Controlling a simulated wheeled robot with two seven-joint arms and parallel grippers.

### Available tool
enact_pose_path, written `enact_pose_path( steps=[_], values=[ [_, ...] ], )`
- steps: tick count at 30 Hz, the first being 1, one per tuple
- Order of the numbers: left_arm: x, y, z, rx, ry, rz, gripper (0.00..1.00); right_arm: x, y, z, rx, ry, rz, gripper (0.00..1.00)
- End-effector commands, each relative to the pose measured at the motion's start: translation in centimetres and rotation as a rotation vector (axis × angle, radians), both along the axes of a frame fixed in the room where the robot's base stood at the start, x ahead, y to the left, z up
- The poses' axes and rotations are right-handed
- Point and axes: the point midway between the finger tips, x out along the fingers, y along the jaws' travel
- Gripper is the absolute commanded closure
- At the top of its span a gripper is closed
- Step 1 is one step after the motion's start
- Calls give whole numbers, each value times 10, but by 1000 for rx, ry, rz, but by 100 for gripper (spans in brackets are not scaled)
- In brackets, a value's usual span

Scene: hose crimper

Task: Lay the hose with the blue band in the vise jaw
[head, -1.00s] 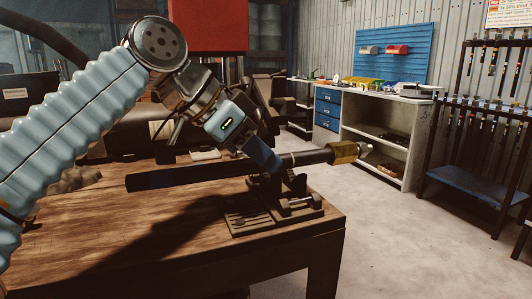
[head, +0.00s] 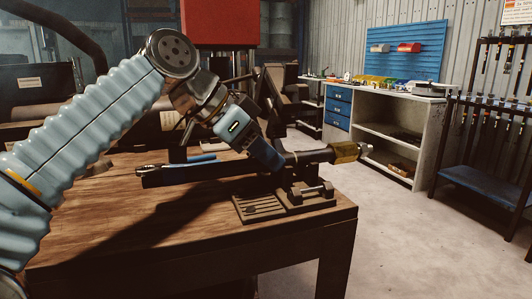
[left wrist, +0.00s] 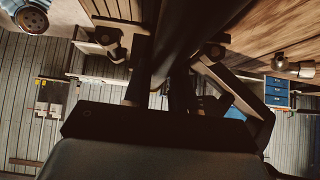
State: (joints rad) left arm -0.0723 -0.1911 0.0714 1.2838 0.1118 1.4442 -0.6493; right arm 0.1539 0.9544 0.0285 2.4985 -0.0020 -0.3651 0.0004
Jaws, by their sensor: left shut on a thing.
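My left gripper (head: 268,158) is shut on a dark hose (head: 308,157) with a brass-coloured fitting (head: 345,152) at its right end. The hose lies roughly level across the vise (head: 310,192), which stands near the table's right corner. The gripper hides part of the hose and jaw, so I cannot tell whether the hose touches the jaw. No blue band shows clearly on the held hose. In the left wrist view the dark hose (left wrist: 200,30) runs up from between the fingers. My right gripper is not in view.
The wooden table (head: 130,225) has bare room in front. A blue strip (head: 200,158) shows behind the hose, unclear what it belongs to. A workbench with blue drawers (head: 338,107) and a hose rack (head: 480,180) stand beyond open floor.

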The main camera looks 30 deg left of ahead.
Motion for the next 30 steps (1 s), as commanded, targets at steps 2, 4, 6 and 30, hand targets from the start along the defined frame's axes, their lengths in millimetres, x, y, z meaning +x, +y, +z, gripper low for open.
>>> enact_pose_path(
  steps=[2, 4, 6, 30],
  values=[
    [0, -1, -7, 5, 19, -7, 100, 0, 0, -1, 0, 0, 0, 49],
    [0, -1, -8, 7, 21, -7, 100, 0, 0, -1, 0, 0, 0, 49],
    [0, -1, -8, 7, 21, -7, 100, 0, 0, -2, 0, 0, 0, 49],
    [1, 0, -19, 11, 25, -6, 100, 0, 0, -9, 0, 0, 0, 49]
  ],
)
